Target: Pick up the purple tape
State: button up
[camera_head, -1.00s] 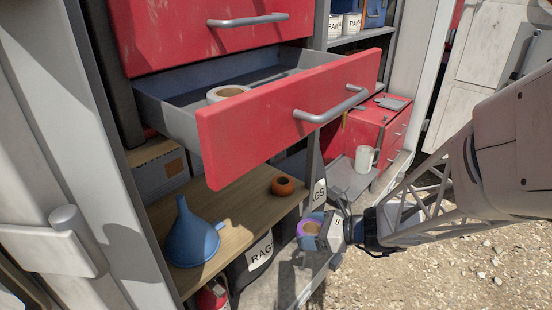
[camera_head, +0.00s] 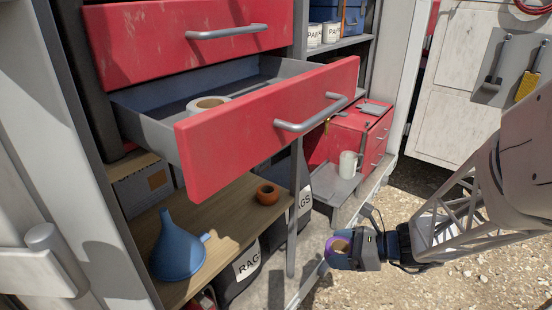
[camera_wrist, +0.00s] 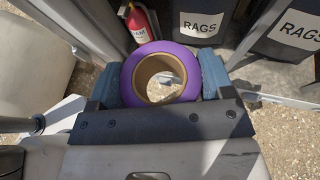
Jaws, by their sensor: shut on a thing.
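The purple tape (camera_wrist: 187,57) is a roll with a tan cardboard core. In the wrist view it sits between the two blue finger pads of my gripper (camera_wrist: 162,82), which is shut on it. In the head view the tape (camera_head: 331,246) is held at the end of my gripper (camera_head: 345,250), in the air in front of the shelving, below and to the right of the open drawer. The gripper hides part of the roll in the head view.
An open red drawer (camera_head: 270,125) holds a light tape roll (camera_head: 208,104). The wooden shelf (camera_head: 225,222) bears a blue funnel (camera_head: 177,250) and an orange roll (camera_head: 268,193). A white mug (camera_head: 348,164) stands by a red toolbox (camera_head: 325,145). Gravel lies right.

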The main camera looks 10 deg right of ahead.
jog(key=shift+s+d, duration=0.3)
jog(key=shift+d, duration=0.3)
dwell(0.5)
